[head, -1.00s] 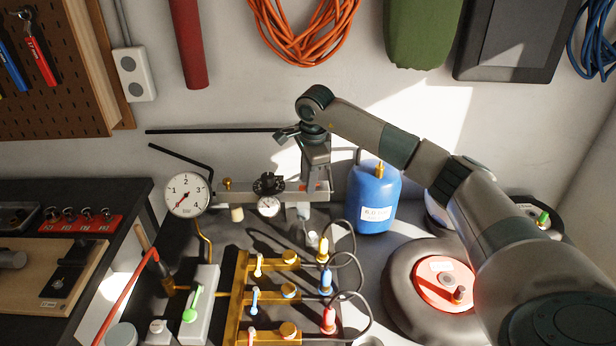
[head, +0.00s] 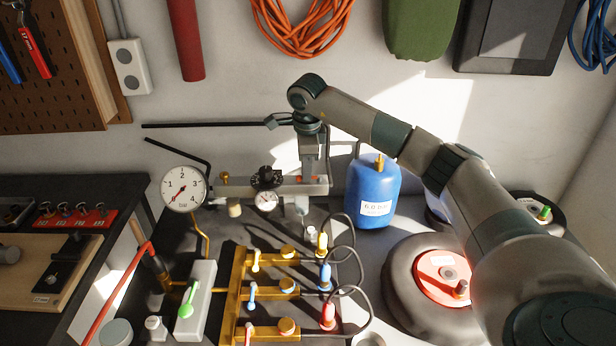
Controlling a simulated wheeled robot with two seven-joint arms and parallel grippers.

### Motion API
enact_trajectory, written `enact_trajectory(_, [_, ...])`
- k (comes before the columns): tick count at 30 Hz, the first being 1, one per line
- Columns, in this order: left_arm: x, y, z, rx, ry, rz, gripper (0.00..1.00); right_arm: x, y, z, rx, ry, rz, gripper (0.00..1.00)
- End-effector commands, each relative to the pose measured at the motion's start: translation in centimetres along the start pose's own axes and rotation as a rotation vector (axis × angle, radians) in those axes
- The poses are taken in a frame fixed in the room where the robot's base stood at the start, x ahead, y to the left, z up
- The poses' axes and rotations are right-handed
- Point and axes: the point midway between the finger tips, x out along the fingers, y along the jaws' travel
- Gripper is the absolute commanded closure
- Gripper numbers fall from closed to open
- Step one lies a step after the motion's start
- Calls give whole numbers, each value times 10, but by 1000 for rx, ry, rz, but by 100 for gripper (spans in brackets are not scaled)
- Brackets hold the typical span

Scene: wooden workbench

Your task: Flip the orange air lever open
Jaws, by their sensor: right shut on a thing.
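A grey metal bar (head: 222,192) stands at the back of the bench with a black knob (head: 266,178) and a small gauge (head: 266,200). A small orange part, which looks like the air lever (head: 301,179), shows near the bar's right end, mostly hidden by my right gripper. My right gripper (head: 310,178) reaches down from above and is shut on this orange lever at the bar. The fingertips are small and partly hidden, so the exact grip is hard to see. My left gripper is not in view.
A large round gauge (head: 183,189) stands left of the bar. A blue tank (head: 373,193) stands close to its right. In front are a brass manifold (head: 231,300) with coloured valves and black hoses, and a white block with a green lever (head: 187,300).

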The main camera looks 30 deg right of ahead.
Motion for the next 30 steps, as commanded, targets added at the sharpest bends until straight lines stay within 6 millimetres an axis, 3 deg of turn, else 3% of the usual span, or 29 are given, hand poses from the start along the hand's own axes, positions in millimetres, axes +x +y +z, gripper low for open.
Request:
enact_trajectory(12, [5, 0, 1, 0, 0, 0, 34, 0, -2, 5, 62, 4, -1, 100])
enact_trajectory(15, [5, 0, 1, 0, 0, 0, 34, 0, -2, 6, 61, 4, -1, 73])
enact_trajectory(30, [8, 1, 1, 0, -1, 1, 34, -6, -2, 3, 63, 9, -1, 73])
